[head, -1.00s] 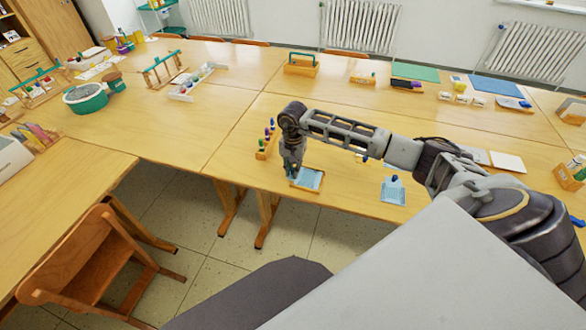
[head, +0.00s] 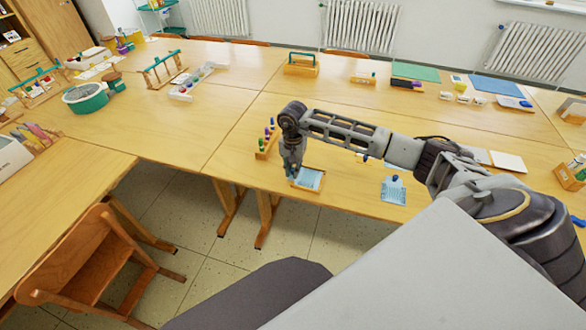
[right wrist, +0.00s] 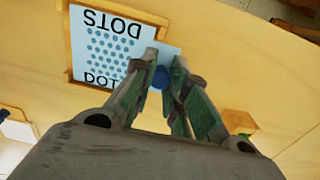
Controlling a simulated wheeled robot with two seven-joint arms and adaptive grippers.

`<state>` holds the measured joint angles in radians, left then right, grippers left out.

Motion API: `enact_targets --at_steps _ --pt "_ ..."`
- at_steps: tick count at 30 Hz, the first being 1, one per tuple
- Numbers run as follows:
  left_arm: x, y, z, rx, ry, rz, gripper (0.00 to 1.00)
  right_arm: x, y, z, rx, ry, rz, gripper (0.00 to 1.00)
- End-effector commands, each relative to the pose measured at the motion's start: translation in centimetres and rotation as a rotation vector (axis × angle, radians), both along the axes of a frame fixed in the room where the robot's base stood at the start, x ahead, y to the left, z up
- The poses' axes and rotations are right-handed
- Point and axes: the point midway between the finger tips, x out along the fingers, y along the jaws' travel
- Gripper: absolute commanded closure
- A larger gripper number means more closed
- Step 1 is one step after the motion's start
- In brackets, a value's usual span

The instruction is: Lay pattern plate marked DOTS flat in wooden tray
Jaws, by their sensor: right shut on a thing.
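The pattern plate (right wrist: 104,48) is light blue, with rows of blue dots and the word DOTS at two edges. In the right wrist view it lies within the wooden tray (right wrist: 69,50), and its tab reaches over the rim. My right gripper (right wrist: 165,75) is shut on the plate's blue knob. I cannot tell whether the plate rests fully on the tray floor. In the head view my right gripper (head: 292,174) is at the left side of the plate (head: 308,178) and tray (head: 322,183), near the table's front edge. My left gripper is out of view.
A wooden rack (head: 263,151) with coloured pegs stands just behind my right gripper. Another light blue plate (head: 393,191) with a blue knob lies to the right. A wooden chair (head: 92,262) is at the lower left. The table left of the rack is clear.

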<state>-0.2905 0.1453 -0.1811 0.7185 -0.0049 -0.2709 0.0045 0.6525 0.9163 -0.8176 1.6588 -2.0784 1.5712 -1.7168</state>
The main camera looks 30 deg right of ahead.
Motion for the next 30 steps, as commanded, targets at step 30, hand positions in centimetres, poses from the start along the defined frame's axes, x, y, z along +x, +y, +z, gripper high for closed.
enact_targets --at_steps 30 --pt "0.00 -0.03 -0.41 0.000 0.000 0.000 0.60 -0.02 -0.01 -0.07 0.000 0.000 0.000 0.82"
